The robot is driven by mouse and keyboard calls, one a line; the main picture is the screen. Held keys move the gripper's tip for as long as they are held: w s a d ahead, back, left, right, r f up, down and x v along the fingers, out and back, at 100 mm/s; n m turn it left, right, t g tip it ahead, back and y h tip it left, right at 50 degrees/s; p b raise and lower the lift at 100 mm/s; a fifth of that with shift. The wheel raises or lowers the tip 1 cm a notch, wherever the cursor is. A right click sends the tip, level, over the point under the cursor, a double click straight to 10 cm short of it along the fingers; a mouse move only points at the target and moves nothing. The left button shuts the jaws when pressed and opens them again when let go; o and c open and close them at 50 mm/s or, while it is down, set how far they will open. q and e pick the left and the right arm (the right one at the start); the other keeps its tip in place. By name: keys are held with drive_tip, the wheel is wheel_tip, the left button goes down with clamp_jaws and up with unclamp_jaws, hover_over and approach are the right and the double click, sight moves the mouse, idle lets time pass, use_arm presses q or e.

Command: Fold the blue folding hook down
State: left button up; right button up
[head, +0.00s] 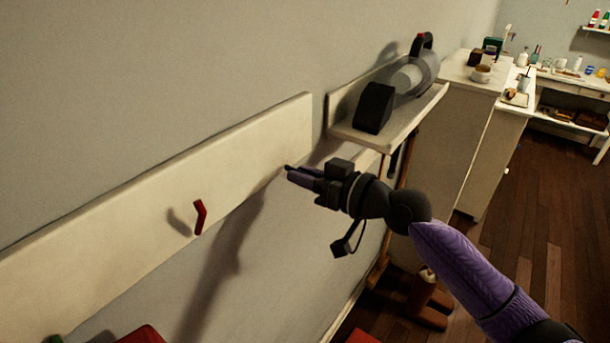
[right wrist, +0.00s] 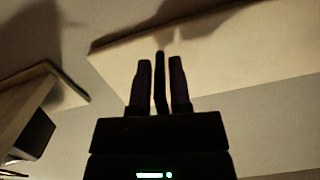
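A pale wooden board (head: 130,208) runs along the wall, with a red hook (head: 200,216) on it. My right gripper (head: 291,173) is at the board's right end, its fingers pointing left towards it. In the right wrist view, the two fingers of my right gripper (right wrist: 161,66) are apart. A slim dark bar (right wrist: 160,82) stands between them, possibly the blue hook, but its colour is too dark to tell. Narrow gaps seem to show on both sides of it. No clearly blue hook shows in the head view. My left gripper is out of view.
A wall shelf (head: 400,125) with a handheld vacuum (head: 410,75) juts out just right of the gripper. A pale cabinet (head: 465,140) stands beyond it. A red object (head: 142,335) shows at the bottom left. Wooden floor (head: 545,200) is open at right.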

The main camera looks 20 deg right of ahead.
drive_tip(key=shift+o, duration=1.4)
drive_tip(key=b+v, duration=0.3)
drive_tip(key=v, duration=0.7)
